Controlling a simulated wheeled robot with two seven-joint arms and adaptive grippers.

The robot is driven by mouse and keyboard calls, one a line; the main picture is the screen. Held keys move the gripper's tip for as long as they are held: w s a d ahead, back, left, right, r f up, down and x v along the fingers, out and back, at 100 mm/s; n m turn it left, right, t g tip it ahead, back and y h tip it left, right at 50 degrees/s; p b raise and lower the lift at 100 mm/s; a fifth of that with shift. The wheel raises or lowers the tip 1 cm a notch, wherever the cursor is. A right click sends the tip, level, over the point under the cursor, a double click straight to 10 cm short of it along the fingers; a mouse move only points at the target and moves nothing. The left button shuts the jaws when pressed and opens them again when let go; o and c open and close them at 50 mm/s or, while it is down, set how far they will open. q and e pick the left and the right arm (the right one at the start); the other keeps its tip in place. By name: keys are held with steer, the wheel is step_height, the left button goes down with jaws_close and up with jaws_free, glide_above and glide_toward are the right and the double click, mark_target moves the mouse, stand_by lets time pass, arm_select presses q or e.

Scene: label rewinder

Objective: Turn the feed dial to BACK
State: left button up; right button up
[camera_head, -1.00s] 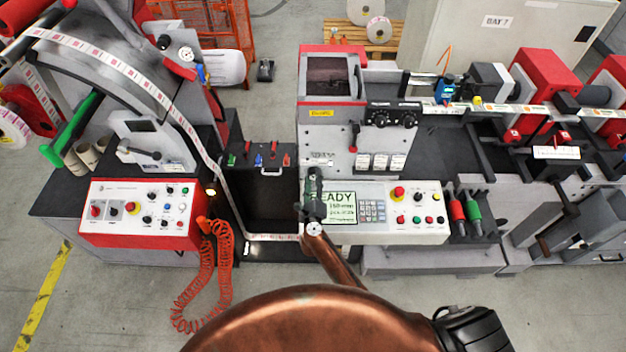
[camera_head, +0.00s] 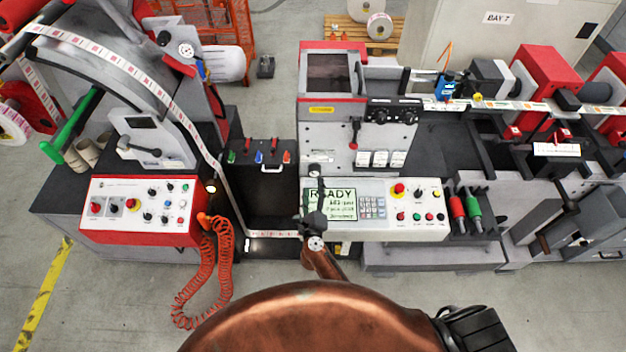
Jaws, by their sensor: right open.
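The feed dial cannot be told apart, as the dial labels are too small to read. Candidates are the knobs on the left red-edged control panel (camera_head: 150,236), the black knob (camera_head: 418,194) on the right control panel (camera_head: 434,232), and two black knobs (camera_head: 380,117) on the upright machine face. My right gripper (camera_head: 315,190) is open and hangs over the left edge of the READY display (camera_head: 344,203), hiding part of it. It appears to hold nothing. Whether it touches the panel cannot be told. My left gripper is not in view.
A coiled orange hose (camera_head: 205,285) hangs from the left panel. A dark gap with the label web (camera_head: 272,234) lies between the machines. Red and green handled tools (camera_head: 466,210) stand right of the panel. The floor in front is clear.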

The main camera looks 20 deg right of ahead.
steer(key=v, duration=0.6)
steer(key=shift+r, duration=0.1)
stand_by(0.3)
